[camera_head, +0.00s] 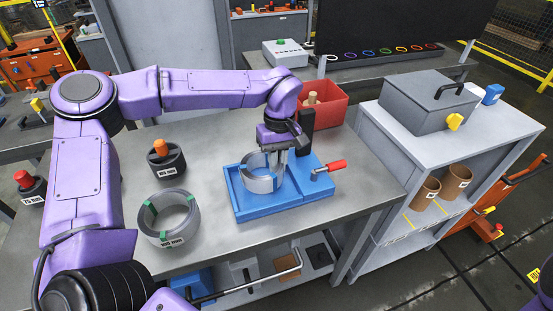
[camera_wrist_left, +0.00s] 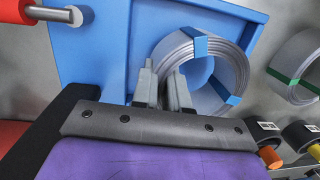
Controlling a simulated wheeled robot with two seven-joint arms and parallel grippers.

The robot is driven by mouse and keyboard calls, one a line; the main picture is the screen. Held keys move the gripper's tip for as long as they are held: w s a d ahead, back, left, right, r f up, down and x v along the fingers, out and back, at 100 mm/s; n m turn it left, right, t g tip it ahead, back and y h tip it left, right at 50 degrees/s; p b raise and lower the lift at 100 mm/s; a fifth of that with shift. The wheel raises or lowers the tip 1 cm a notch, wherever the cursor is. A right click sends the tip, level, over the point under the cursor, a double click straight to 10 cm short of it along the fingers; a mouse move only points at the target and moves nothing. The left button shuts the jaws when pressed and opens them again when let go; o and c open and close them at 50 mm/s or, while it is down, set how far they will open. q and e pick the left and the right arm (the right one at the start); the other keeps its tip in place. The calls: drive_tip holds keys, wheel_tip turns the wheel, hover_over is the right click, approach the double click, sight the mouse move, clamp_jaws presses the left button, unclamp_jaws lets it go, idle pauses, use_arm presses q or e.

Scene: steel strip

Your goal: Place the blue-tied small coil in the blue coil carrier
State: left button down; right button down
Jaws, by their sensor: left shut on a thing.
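The small grey steel coil (camera_head: 249,184) has blue ties and is over the left part of the blue coil carrier (camera_head: 300,202). It looks low in the tray, but I cannot tell whether it touches the floor. My left gripper (camera_head: 277,160) points down and is shut on the coil's ring wall at its right side. In the left wrist view the fingers (camera_wrist_left: 162,85) straddle the wall of the coil (camera_wrist_left: 238,68), with blue ties showing. The carrier (camera_wrist_left: 105,45) lies beneath and beside it there. My right gripper is out of view.
A green-tied coil (camera_head: 166,238) lies left of the carrier, near the table's front. A dark holder with an orange knob (camera_head: 164,160) stands behind it. A red-handled clamp (camera_head: 328,167) sits at the carrier's right; a red bin (camera_head: 330,108) stands behind.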

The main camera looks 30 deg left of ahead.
use_arm(q)
wheel_tip(320, 180, down, 3)
drive_tip(key=shift+w+r, duration=0.1)
drive_tip(key=c, duration=1.1)
unclamp_jaws()
drive_tip(key=shift+f, duration=0.2)
drive_tip(key=shift+c, duration=0.2)
drive_tip(key=shift+r, duration=0.1)
wheel_tip(320, 180, up, 12)
drive_tip(key=w, duration=0.1)
drive_tip(key=shift+w+a, duration=0.15)
drive_tip(key=shift+a, duration=0.1)
